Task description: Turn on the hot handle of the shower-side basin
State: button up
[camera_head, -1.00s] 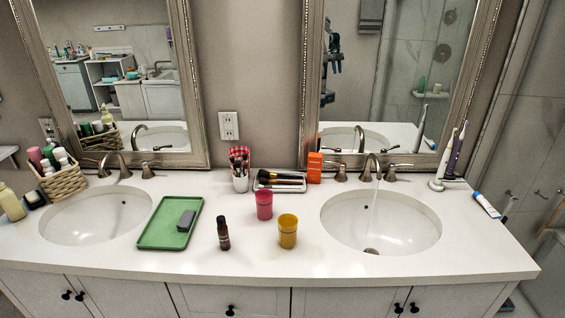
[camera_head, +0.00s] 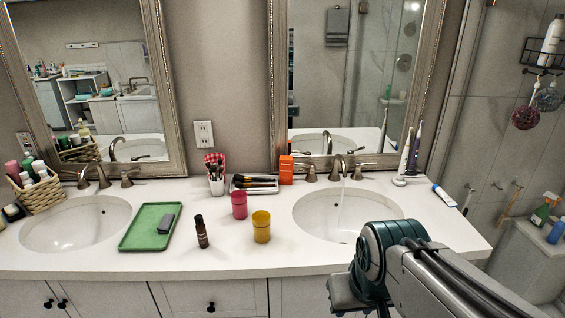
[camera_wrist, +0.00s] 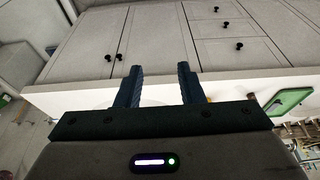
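The shower-side basin (camera_head: 320,215) is the right-hand one in the head view, nearest the shower. Its bronze faucet (camera_head: 340,165) stands behind it, with a left handle (camera_head: 310,173) and a right handle (camera_head: 358,171). No hot or cold marking is readable. A thin stream of water (camera_head: 342,205) falls from the spout. My arm shows at the lower right of the head view, in front of the counter; its fingertips are not visible there. In the wrist view my gripper (camera_wrist: 160,75) is open, with nothing between the fingers, facing the counter edge and cabinet fronts.
A yellow cup (camera_head: 262,227), a pink cup (camera_head: 239,205) and a dark bottle (camera_head: 201,232) stand left of the basin. An orange box (camera_head: 286,170) is beside the left handle. Electric toothbrushes (camera_head: 408,155) and a toothpaste tube (camera_head: 444,196) are to the right.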

aim_at(312, 167)
jog(key=i, duration=0.95)
